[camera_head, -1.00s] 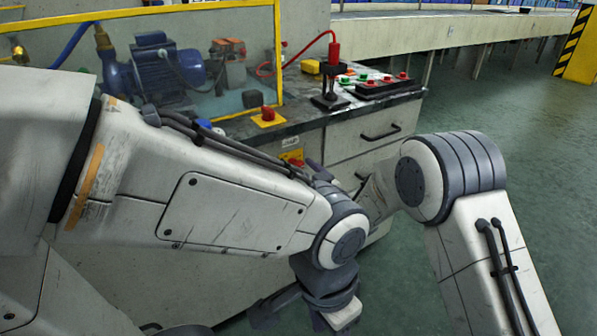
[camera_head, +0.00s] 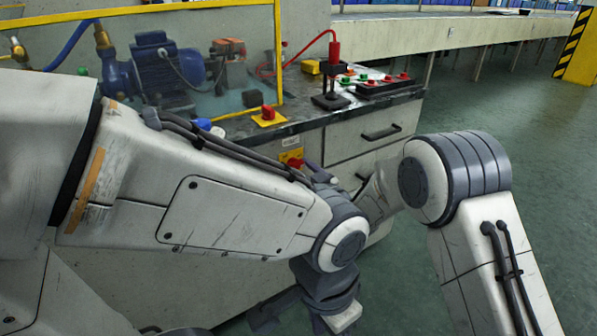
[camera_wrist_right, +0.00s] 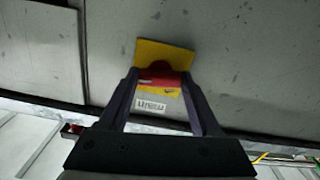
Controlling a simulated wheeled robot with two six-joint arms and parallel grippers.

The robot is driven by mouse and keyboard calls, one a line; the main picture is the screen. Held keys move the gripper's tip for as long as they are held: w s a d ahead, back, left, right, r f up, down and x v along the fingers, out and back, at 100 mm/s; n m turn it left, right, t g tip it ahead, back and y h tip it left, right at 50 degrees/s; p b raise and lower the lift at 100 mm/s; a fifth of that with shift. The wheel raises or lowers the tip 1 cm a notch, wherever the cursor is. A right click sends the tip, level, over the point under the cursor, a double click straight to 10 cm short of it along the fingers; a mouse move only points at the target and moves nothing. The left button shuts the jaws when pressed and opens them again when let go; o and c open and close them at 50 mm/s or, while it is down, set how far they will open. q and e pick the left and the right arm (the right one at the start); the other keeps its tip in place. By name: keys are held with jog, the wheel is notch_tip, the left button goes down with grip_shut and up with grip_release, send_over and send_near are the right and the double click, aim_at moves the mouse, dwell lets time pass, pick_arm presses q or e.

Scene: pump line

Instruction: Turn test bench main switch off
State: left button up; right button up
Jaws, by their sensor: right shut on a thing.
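The main switch is a red handle (camera_wrist_right: 158,79) on a yellow plate (camera_wrist_right: 165,52) on the bench's front face. In the head view the yellow plate (camera_head: 289,155) shows just below the bench top, partly covered by my arms. My right gripper (camera_wrist_right: 160,82) is shut on the red handle, one dark finger on each side. In the head view the right gripper (camera_head: 314,170) is mostly hidden behind my left arm. My left gripper (camera_head: 305,316) hangs low in front of the bench, away from the switch; its jaw opening is unclear.
A red button on a yellow box (camera_head: 267,117) stands on the bench top (camera_head: 305,122). A blue pump motor (camera_head: 165,72) sits behind a yellow-framed screen. A black button panel (camera_head: 384,87) and a red-handled tool (camera_head: 333,62) are farther right. The green floor at right is clear.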

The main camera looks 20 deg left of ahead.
jog(key=n+b, duration=0.2)
jog(key=n, duration=0.2)
jog(key=shift+f, duration=0.15)
jog(key=n+b, duration=0.3)
jog(key=n, duration=0.1)
jog(key=n+b, duration=0.4)
jog(key=n, duration=0.1)
jog(key=shift+f, duration=0.1)
jog(key=shift+n+b, duration=1.45)
jog(key=shift+n, duration=0.15)
jog(key=o, duration=1.4)
jog(key=shift+r, duration=0.2)
